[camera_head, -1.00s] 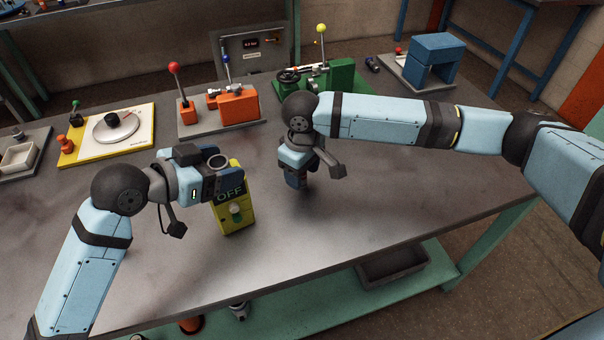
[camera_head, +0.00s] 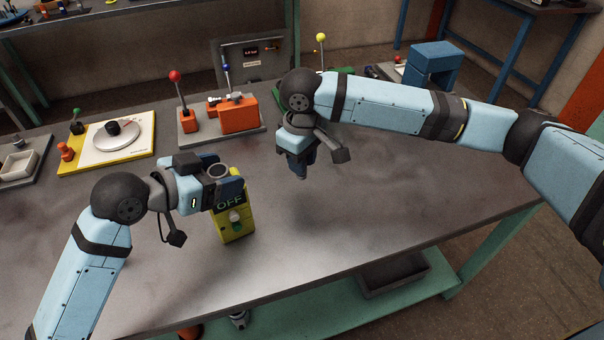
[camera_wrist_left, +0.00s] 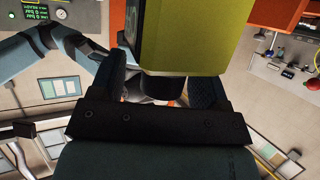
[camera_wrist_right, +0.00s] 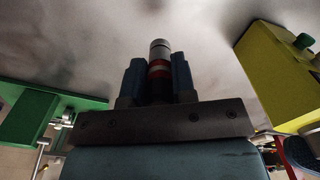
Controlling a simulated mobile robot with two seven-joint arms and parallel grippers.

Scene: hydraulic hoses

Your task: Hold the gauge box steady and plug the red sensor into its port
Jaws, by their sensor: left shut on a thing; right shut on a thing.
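My left gripper (camera_head: 228,190) is shut on the box's upper part. The box also fills the top of the left wrist view (camera_wrist_left: 190,40) and shows at the right of the right wrist view (camera_wrist_right: 282,75). My right gripper (camera_head: 298,160) is shut on the red sensor (camera_wrist_right: 159,68), a cylinder with a red band and silver tip. The sensor tip points down, to the right of the box and apart from it. I cannot make out the port.
Behind stand an orange lever unit (camera_head: 238,116), a white-and-yellow dial board (camera_head: 92,146) and a grey panel (camera_head: 252,62). A green fixture (camera_wrist_right: 40,118) shows in the right wrist view. The bare metal table (camera_head: 380,215) is clear to the right.

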